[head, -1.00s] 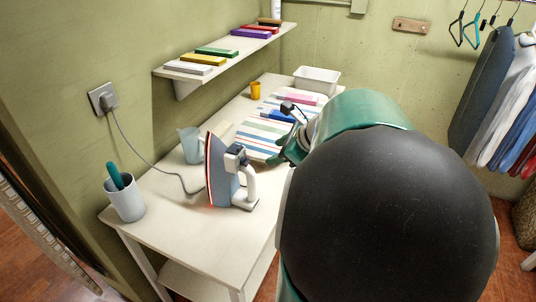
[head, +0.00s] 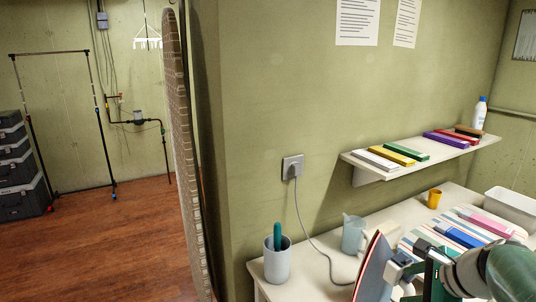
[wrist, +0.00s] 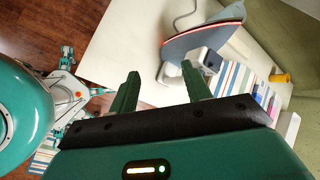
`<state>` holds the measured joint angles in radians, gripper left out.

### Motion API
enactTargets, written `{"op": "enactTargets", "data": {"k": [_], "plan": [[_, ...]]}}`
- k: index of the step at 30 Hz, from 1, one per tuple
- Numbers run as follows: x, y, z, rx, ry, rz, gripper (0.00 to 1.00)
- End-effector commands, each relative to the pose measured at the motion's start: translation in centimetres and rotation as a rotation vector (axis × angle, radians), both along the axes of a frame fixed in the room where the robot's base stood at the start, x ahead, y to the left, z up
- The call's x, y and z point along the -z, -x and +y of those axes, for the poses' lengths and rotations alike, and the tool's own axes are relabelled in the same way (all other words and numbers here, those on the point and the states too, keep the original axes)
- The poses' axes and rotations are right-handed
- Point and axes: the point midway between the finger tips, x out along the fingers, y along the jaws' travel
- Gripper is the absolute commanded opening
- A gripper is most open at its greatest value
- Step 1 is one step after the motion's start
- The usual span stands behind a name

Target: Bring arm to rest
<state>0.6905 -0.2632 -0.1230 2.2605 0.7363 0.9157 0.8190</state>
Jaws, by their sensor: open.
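My gripper (wrist: 160,72) is open in the wrist view, with its two green fingers apart and nothing between them. In the head view my gripper (head: 430,270) is at the lower right, in front of the table and close to the iron (head: 372,270). The iron stands upright on the white table, with a blue-grey body and a red-glowing edge. It also shows in the wrist view (wrist: 200,38), just beyond my fingertips. My arm covers part of the iron's handle side and the striped cloth (head: 412,240).
A cup (head: 277,265) with a green-handled tool, a pale blue jug (head: 353,235), a yellow cup (head: 434,198) and a white bin (head: 512,206) stand on the table. A wall shelf (head: 470,147) holds coloured boxes. Open wooden floor (head: 110,240) lies at left.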

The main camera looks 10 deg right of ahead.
Motion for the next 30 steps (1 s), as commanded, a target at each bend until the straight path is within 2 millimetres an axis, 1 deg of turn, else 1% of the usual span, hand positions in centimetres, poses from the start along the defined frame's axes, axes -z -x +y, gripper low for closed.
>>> {"op": "enactTargets", "data": {"k": [1, 3, 5, 6, 8, 9, 12, 15, 19, 22, 30], "plan": [[-0.3, 0.0, 3.2, -0.158, 0.099, 0.005, 0.48], [-0.3, 0.5, 6.9, -0.378, 0.245, 0.014, 0.48], [-0.3, 1.1, 9.6, -0.563, 0.371, 0.015, 0.48], [-0.2, 1.7, 11.3, -0.686, 0.455, 0.014, 0.48], [-0.3, 2.6, 13.6, -0.868, 0.583, 0.007, 0.48], [-0.2, 3.3, 14.9, -0.988, 0.671, 0.0, 0.48], [-0.2, 5.0, 17.7, -1.272, 0.885, -0.022, 0.48], [-0.2, 6.4, 19.4, -1.489, 1.061, -0.042, 0.48], [-0.3, 7.3, 20.4, -1.649, 1.198, -0.055, 0.48], [-0.3, 7.5, 20.5, -1.685, 1.23, -0.055, 0.48], [-0.3, 7.5, 20.5, -1.683, 1.228, -0.054, 0.48]]}}
